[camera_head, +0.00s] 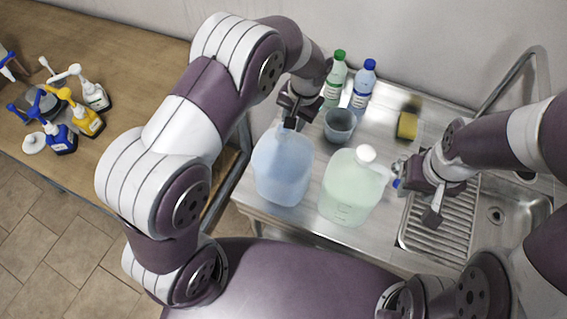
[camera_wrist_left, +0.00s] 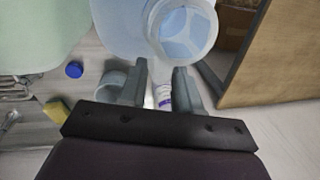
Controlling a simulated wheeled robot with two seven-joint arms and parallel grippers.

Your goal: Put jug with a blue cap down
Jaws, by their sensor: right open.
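A translucent blue jug (camera_head: 283,168) stands upright on the metal counter. In the left wrist view the jug (camera_wrist_left: 125,25) shows an open, uncapped mouth. My left gripper (camera_head: 291,122) is at the jug's top, on its far side; in the left wrist view its fingers (camera_wrist_left: 163,82) are apart, just beside the mouth. Whether they touch the jug is unclear. A blue cap (camera_wrist_left: 74,69) shows apart from the jug; it also appears in the head view (camera_head: 396,183), close to my right gripper (camera_head: 415,195). My right gripper is open, right of the pale green jug.
The pale green jug (camera_head: 347,190) with a white cap stands right of the blue one. Behind are a grey cup (camera_head: 340,125), a green-capped bottle (camera_head: 335,82), a blue-capped bottle (camera_head: 362,88) and a yellow sponge (camera_head: 407,125). A sink (camera_head: 500,213) lies right.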

